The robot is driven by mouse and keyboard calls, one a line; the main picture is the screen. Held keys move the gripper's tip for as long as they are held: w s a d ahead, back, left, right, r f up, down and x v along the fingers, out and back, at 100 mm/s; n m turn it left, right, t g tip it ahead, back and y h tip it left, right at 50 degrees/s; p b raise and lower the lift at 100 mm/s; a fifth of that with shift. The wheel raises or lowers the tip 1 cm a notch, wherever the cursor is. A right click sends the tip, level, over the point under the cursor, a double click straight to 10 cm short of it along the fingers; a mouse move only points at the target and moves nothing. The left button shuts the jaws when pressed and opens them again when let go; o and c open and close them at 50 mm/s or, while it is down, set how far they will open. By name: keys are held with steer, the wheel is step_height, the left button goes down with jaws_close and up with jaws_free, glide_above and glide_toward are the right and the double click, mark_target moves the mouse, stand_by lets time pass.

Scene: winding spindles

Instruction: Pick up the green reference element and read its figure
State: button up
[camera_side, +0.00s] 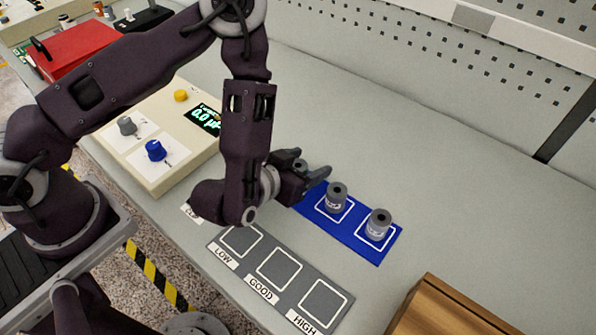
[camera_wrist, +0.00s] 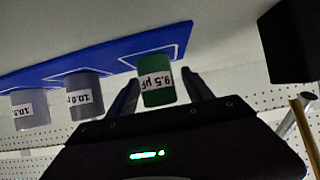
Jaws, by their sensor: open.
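In the wrist view, which shows the scene upside down, the green reference element (camera_wrist: 157,95) stands on the blue mat (camera_wrist: 60,75). Its white label reads 9.5 µF. My gripper (camera_wrist: 160,90) is open, with one finger on each side of the green element and a gap to each. In the side view my gripper (camera_side: 318,178) is low over the left end of the blue mat (camera_side: 364,245). It hides the green element's body there.
Two grey elements (camera_side: 336,198) (camera_side: 378,225) stand in white squares on the mat. A grey board (camera_side: 262,254) with squares marked LOW, GOOD and HIGH is in front, its squares empty. A cream meter box (camera_side: 160,172) with a display is at left, a wooden block (camera_side: 450,310) at lower right.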

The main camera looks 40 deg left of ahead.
jaws_close()
step_height(320, 180, up, 10)
stand_by(0.6)
steer(key=shift+a+r, duration=0.1)
stand_by(0.5)
steer(key=w+a+r+n+y, duration=0.3)
steer(key=a+r, duration=0.5)
steer(key=a, duration=0.2)
steer(key=s+d+n+g+h, duration=0.1)
steer(key=s+d+n+g, duration=0.2)
steer(key=s+d, duration=0.7)
steer(key=s+d+n+g+h, duration=0.1)
steer(key=s+d+n+g, duration=0.2)
steer(key=s+d+g, duration=0.5)
steer(key=s+d, duration=0.2)
steer(key=s, duration=0.4)
steer(key=shift+s+d+f+n+h, duration=0.2)
steer(key=shift+s+f+n+h, duration=0.1)
steer(key=shift+s+h, duration=0.1)
